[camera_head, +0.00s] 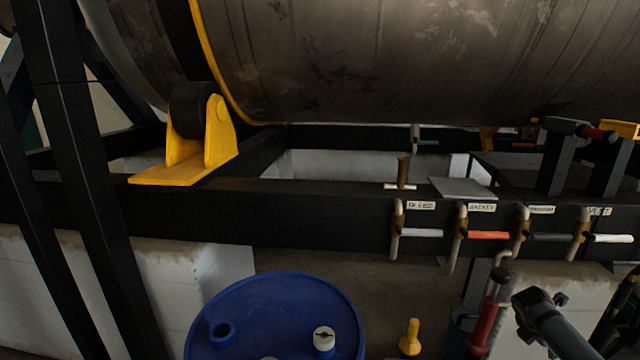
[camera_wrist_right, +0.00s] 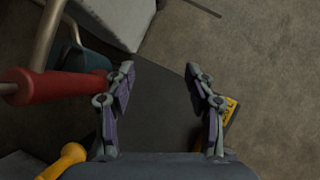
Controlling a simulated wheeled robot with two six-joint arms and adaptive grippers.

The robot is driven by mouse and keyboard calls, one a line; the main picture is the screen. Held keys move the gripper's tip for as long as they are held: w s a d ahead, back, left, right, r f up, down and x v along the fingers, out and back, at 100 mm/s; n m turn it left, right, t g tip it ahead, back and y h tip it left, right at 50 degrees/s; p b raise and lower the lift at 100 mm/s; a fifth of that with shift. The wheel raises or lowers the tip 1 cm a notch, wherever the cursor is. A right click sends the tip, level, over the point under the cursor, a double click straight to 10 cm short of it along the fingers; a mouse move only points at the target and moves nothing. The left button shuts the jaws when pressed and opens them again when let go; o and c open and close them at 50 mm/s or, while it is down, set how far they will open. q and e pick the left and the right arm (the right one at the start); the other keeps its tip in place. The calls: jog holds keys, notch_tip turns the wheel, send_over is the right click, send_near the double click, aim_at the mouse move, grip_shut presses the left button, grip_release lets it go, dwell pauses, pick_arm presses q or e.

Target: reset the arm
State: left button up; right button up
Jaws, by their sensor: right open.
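My right arm comes in at the lower right of the head view, and its gripper (camera_head: 535,312) is below the row of valves, right of a red-handled pipe. In the right wrist view the two fingers of the gripper (camera_wrist_right: 160,78) stand wide apart with nothing between them. They point down towards a dark flat patch and the floor. My left gripper is in neither view.
A blue drum (camera_head: 280,300) and a yellow knob (camera_head: 411,335) stand below. The red grip (camera_wrist_right: 55,87) is left of my fingers; brown floor (camera_wrist_right: 265,60) is open right.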

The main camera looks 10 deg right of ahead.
jog(key=s+d+f+m+h, duration=0.2)
jog(key=s+d+f+m, duration=0.4)
jog(key=d+f, duration=0.2)
jog(key=s+d+f+m+t, duration=0.1)
jog(key=s+d+f+m, duration=0.2)
jog(key=s, duration=0.4)
jog(key=s+d+f+m, duration=0.3)
jog(key=s+f, duration=0.1)
jog(key=s, duration=0.3)
jog(key=s+d+f+m+t, duration=0.1)
jog(key=s+d+f+m, duration=0.2)
jog(key=s, duration=0.4)
jog(key=s+a+f+m+g+y, duration=0.1)
jog(key=s+a+f+y, duration=0.15)
jog(key=a+f, duration=0.9)
jog(key=s+a+f+m+y, duration=0.1)
jog(key=s+a+f+y, duration=0.15)
jog(key=a+f, duration=0.95)
jog(key=s+a+f+m+y, duration=0.1)
jog(key=a+f, duration=0.1)
jog(key=a, duration=1.4)
jog(key=s+a+f+m+y, duration=0.1)
jog(key=s+a+f+y, duration=0.1)
jog(key=a, duration=1.4)
jog(key=shift+a+f+g, duration=0.35)
jog(key=shift+f+g, duration=0.05)
jog(key=shift+f, duration=0.1)
